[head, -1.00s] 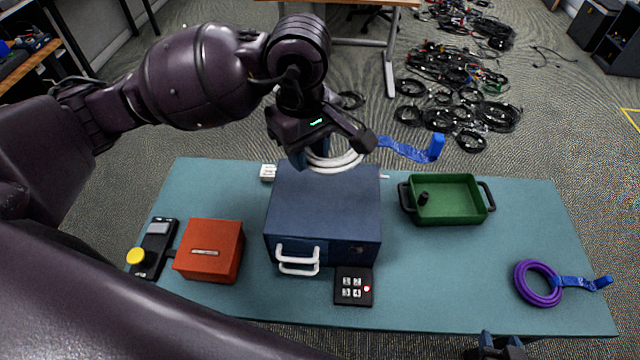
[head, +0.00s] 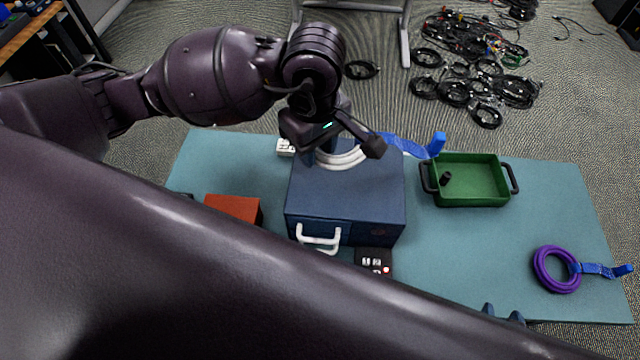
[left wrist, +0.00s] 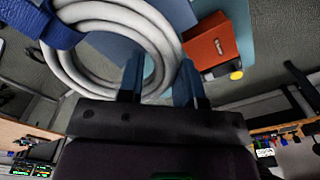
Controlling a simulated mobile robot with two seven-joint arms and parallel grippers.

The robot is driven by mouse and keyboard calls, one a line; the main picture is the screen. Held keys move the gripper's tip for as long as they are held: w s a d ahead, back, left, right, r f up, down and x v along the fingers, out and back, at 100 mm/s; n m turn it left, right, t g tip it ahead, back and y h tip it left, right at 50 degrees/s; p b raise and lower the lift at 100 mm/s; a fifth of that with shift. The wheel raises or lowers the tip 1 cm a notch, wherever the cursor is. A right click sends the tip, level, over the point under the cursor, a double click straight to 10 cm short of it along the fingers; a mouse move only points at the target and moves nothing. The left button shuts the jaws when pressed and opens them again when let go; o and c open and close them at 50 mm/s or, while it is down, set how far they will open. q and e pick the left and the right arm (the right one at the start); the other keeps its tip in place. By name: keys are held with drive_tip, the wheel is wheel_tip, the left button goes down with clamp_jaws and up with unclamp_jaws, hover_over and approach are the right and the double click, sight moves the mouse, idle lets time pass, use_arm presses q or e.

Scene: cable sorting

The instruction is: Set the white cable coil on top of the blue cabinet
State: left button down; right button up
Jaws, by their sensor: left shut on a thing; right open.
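The white cable coil (head: 350,160) shows over the far part of the top of the blue cabinet (head: 345,190). I cannot tell whether it touches the top. My left gripper (head: 342,152) is shut on the coil's ring. In the left wrist view, the coil (left wrist: 75,62) passes between the two fingers (left wrist: 162,78). A blue strap (head: 412,147) sticks out from the coil to the right. The gripper hides part of the coil. My right gripper (head: 503,314) is open and empty at the table's front edge, mostly hidden by my arm.
A green tray (head: 470,203) with a small black thing stands right of the cabinet. A purple coil (head: 540,272) lies at the right. A red box (head: 232,208) and a black keypad (head: 374,262) are partly hidden by my arm. The teal table (head: 490,245) is clear between tray and purple coil.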

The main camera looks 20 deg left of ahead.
use_arm(q)
hover_over(317, 197)
wheel_tip(317, 197, down, 9)
wheel_tip(317, 197, down, 4)
drive_tip(key=shift+r, duration=0.1)
drive_tip(key=shift+w+f, duration=0.1)
drive_tip(key=shift+f, duration=0.1)
use_arm(e)
drive_tip(key=shift+f, duration=0.25)
use_arm(q)
drive_tip(key=shift+f+b, duration=0.15)
drive_tip(key=shift+b, duration=0.15)
use_arm(e)
drive_tip(key=shift+f, duration=0.1)
use_arm(q)
drive_tip(key=c, duration=1.1)
unclamp_jaws()
drive_tip(key=shift+c, duration=0.2)
drive_tip(key=o, duration=0.4)
drive_tip(key=shift+c, duration=0.2)
use_arm(e)
drive_tip(key=shift+s+f, duration=0.2)
drive_tip(key=shift+s, duration=0.2)
